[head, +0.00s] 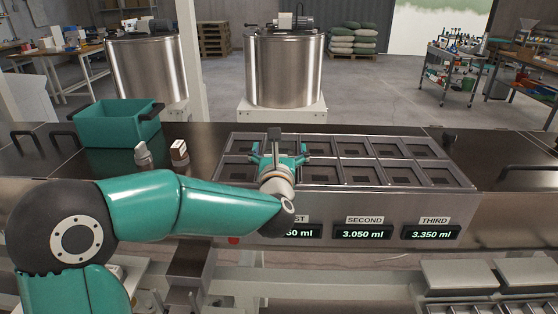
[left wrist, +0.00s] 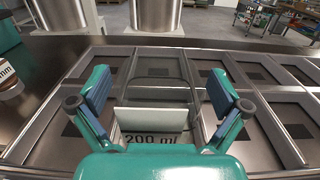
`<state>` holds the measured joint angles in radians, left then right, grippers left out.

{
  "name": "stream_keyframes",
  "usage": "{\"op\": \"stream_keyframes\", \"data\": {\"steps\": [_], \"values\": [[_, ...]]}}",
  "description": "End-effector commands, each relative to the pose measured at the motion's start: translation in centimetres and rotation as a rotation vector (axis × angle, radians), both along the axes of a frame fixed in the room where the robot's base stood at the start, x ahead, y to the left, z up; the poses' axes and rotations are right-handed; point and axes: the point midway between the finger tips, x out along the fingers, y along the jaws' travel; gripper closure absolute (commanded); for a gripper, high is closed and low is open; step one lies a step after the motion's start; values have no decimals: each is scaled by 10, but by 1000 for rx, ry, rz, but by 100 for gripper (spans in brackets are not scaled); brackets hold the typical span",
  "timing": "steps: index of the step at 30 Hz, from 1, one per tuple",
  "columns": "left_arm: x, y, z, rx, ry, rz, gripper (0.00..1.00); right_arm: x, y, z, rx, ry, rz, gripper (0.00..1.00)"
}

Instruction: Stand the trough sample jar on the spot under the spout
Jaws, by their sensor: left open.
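My left gripper (head: 279,153) is over the near row of a metal tray (head: 460,180) with square compartments. In the left wrist view the gripper (left wrist: 159,92) is open, its fingers to either side of a clear-walled container (left wrist: 152,118) with a white panel and the marking "200 ml". I cannot tell whether the fingers touch it, or whether it is the trough sample jar. In the head view a dark upright piece (head: 274,134) shows just beyond the gripper. I cannot make out a spout or the spot under it. My right gripper is not in view.
A green bin (head: 118,128), a small grey fitting (head: 143,155) and a small white-labelled block (head: 180,152) stand left of the tray. Displays labelled SECOND (head: 365,233) and THIRD (head: 431,233) are on the front. Steel tanks (head: 284,70) stand behind. The tray's right compartments look empty.

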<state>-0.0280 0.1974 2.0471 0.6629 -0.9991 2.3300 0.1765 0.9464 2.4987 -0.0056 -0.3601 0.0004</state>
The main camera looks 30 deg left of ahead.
Motion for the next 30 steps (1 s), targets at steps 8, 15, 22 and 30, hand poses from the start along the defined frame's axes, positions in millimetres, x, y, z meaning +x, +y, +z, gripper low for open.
{"op": "stream_keyframes", "data": {"steps": [8,15,22,30], "values": [[0,0,0,0,0,0,23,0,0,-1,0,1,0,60],[-1,0,0,0,0,0,62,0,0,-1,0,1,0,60],[-1,0,1,1,-1,0,68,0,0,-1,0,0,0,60],[-1,0,15,1,-4,1,68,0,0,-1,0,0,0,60]]}}
